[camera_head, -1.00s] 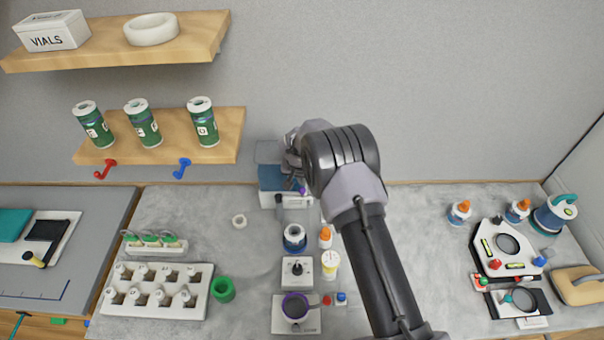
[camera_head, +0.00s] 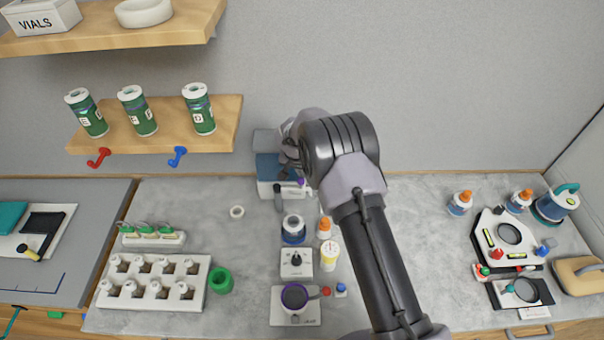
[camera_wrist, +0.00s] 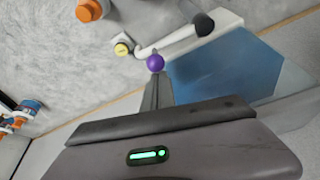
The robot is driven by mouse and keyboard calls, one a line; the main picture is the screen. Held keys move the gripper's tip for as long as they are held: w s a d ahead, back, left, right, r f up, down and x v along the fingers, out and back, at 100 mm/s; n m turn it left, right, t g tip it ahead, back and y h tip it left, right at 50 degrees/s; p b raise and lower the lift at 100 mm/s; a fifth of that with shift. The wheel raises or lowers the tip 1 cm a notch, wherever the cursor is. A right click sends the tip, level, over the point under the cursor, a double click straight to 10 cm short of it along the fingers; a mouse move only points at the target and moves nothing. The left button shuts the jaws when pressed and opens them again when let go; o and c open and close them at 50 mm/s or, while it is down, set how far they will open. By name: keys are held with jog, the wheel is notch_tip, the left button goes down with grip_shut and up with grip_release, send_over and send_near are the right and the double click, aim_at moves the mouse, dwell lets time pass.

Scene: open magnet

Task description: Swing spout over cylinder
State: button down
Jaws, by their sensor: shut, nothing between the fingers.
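A dispenser with a blue tank (camera_head: 268,168) stands against the wall; in the wrist view the tank (camera_wrist: 225,65) fills the right side. A pale, bent spout arm (camera_wrist: 180,40) with a black end lies along it, and a purple ball (camera_wrist: 156,62) sits at its near end. The ball (camera_head: 300,182) also shows in the head view. My gripper (camera_wrist: 155,80) is shut and empty, its tips just below the ball in the picture; I cannot tell if they touch it. The arm partly hides the dispenser. I cannot clearly identify the cylinder.
A blue-banded jar (camera_head: 293,230), an orange-capped bottle (camera_head: 324,228) and a dial box (camera_head: 297,263) stand in front of the dispenser. A vial rack (camera_head: 152,290) and green ring (camera_head: 221,280) are left. The counter right of my arm has free room.

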jog(key=s+m+b, duration=0.1)
jog(key=b, duration=0.2)
jog(key=s+f+m+b, duration=0.1)
jog(key=b, duration=0.2)
jog(key=shift+m+h, duration=0.3)
jog(key=shift+h, duration=0.1)
jog(key=s+a+m+g+h+b, duration=0.1)
jog(key=s+a+m+g+b, duration=0.1)
jog(key=s+m+b, duration=0.3)
jog(key=shift+s+a+r+m+h+b, duration=0.4)
jog(key=shift+m+b, duration=0.8)
jog(key=shift+b, duration=0.9)
jog(key=shift+a, duration=0.2)
jog(key=shift+r, duration=0.1)
